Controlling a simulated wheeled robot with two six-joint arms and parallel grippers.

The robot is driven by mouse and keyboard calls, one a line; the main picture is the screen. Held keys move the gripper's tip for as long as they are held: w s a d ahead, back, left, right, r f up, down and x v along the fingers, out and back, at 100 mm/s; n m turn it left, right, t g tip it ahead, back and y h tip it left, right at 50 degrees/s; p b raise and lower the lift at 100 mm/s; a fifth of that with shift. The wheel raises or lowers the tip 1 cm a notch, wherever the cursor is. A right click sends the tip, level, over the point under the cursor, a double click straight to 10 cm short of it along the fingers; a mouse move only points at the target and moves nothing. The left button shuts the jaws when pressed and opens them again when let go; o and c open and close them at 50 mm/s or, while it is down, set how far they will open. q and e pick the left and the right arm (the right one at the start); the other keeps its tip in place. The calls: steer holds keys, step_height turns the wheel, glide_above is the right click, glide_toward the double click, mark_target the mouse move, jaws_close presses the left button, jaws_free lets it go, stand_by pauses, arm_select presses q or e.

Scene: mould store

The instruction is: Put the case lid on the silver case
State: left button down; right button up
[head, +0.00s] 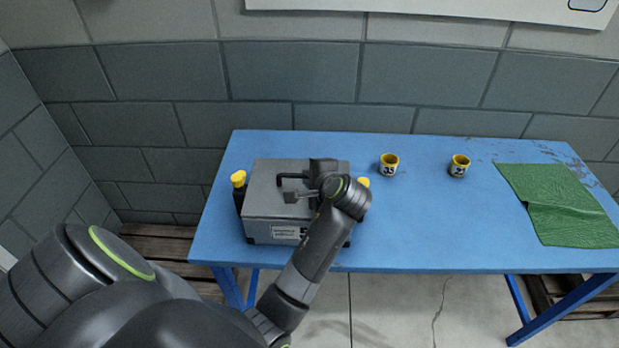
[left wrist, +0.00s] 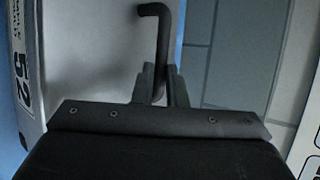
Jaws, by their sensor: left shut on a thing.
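The silver case (head: 262,232) stands near the left end of the blue table, a white label on its front. The grey case lid (head: 262,178) with a black bar handle (head: 291,177) is over the case top; I see no clear gap, but my arm hides its right part, so I cannot tell if it is fully seated. My left gripper (head: 304,188) is above the lid. In the left wrist view its fingers (left wrist: 162,88) are shut on the dark handle (left wrist: 159,38). My right gripper is out of view.
Black posts with yellow tops stand beside the case, one at left (head: 239,179) and one at right (head: 363,182), partly hidden. The table's middle front is clear.

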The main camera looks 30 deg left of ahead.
arm_select(q)
steer(key=shift+f, duration=0.15)
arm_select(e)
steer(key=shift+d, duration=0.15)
arm_select(q)
steer(key=shift+f, duration=0.15)
steer(key=c, duration=1.5)
jaws_free()
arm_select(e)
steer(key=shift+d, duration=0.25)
arm_select(q)
steer(key=shift+o, duration=0.2)
